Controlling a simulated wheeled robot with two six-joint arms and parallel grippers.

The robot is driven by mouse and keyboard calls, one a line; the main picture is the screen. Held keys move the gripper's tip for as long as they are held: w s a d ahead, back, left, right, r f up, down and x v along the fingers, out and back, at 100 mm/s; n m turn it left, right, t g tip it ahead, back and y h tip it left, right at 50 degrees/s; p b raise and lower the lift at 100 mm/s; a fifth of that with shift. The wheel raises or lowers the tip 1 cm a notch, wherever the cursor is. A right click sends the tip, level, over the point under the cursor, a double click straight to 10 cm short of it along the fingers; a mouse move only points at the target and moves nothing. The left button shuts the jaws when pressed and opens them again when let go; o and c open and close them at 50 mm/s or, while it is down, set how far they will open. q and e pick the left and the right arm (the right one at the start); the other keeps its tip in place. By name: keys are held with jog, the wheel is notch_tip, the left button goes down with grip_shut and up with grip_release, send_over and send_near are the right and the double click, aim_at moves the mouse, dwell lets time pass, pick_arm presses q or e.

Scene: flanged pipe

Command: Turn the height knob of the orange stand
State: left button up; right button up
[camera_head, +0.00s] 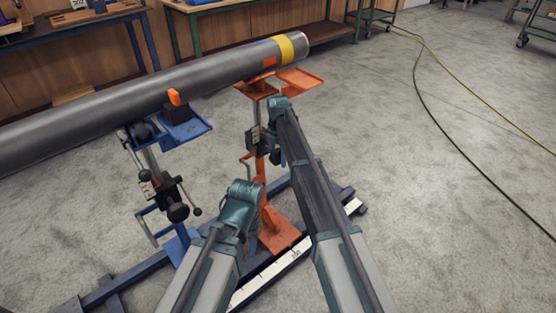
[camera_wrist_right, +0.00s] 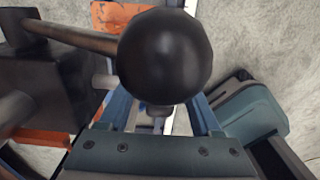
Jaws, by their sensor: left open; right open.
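The orange stand (camera_head: 268,205) stands upright in the middle of the head view, under the pipe's right end. A black ball knob (camera_wrist_right: 165,57) on a rod fills the upper middle of the right wrist view. The rod runs left to a dark block (camera_wrist_right: 45,85) on the stand. My right gripper (camera_head: 277,108) is at the stand's upper post; its open fingers (camera_wrist_right: 160,120) lie around or just below the knob, and I cannot tell if they touch it. My left gripper (camera_head: 240,192) is lower, in front of the stand; its fingertips are hidden.
A long grey pipe (camera_head: 130,96) with a yellow band rests across the orange stand and a blue stand (camera_head: 180,245) at left. A dark rail with a white scale (camera_head: 270,272) runs along the floor. Workbenches stand behind. Floor at right is open, with cables.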

grip_shut()
jog(key=shift+w+y, duration=0.1)
jog(key=shift+y, duration=0.2)
jog(key=shift+g+y, duration=0.3)
jog(key=shift+g, duration=0.1)
grip_release()
